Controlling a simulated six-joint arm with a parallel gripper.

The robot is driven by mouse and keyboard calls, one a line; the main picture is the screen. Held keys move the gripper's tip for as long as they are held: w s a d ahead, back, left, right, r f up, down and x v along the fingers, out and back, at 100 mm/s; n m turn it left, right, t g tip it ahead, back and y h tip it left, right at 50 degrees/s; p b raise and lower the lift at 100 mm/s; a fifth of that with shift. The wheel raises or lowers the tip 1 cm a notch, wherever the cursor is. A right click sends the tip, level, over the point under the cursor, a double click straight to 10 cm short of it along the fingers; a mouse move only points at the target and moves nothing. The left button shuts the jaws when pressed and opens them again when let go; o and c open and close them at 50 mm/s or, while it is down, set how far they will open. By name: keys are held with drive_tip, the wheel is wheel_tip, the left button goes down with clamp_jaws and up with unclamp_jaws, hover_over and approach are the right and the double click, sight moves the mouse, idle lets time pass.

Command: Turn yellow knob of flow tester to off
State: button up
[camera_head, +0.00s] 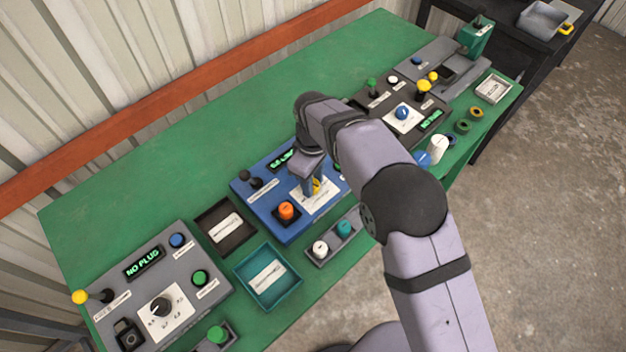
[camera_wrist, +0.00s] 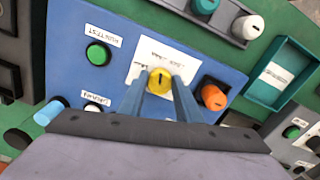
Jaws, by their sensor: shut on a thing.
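The flow tester is a blue panel (camera_head: 268,216) in the middle of the green bench. It also fills the middle of the wrist view (camera_wrist: 75,60). Its yellow knob (camera_wrist: 160,78) has a dark pointer line and sits over a white dial label (camera_wrist: 178,58), whose writing is too small to read. My gripper (camera_wrist: 160,86) is shut on the yellow knob, one finger on each side. In the head view my gripper (camera_head: 314,184) points down at the panel and mostly hides the yellow knob (camera_head: 316,187). The panel's green display is partly covered by my arm.
An orange knob (camera_head: 286,210) stands close beside the yellow one; a green button (camera_wrist: 98,53) is on the other side. Grey tester (camera_head: 210,255), dark tester (camera_head: 380,97), teal tray (camera_head: 244,272) and loose caps are nearby. The back-left bench is clear.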

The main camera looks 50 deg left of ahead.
drive_tip(key=m, duration=0.5)
drive_tip(key=shift+b, duration=0.4)
drive_tip(key=m, duration=0.4)
drive_tip(key=shift+s+m, duration=0.1)
drive_tip(key=shift+m, duration=0.2)
drive_tip(key=m, duration=0.4)
drive_tip(key=shift+a+r+m+b, duration=0.1)
drive_tip(key=shift+m+b, duration=0.2)
drive_tip(key=m, duration=0.4)
drive_tip(key=shift+m, duration=0.4)
drive_tip(key=o, duration=1.1)
drive_tip(key=shift+c, duration=0.2)
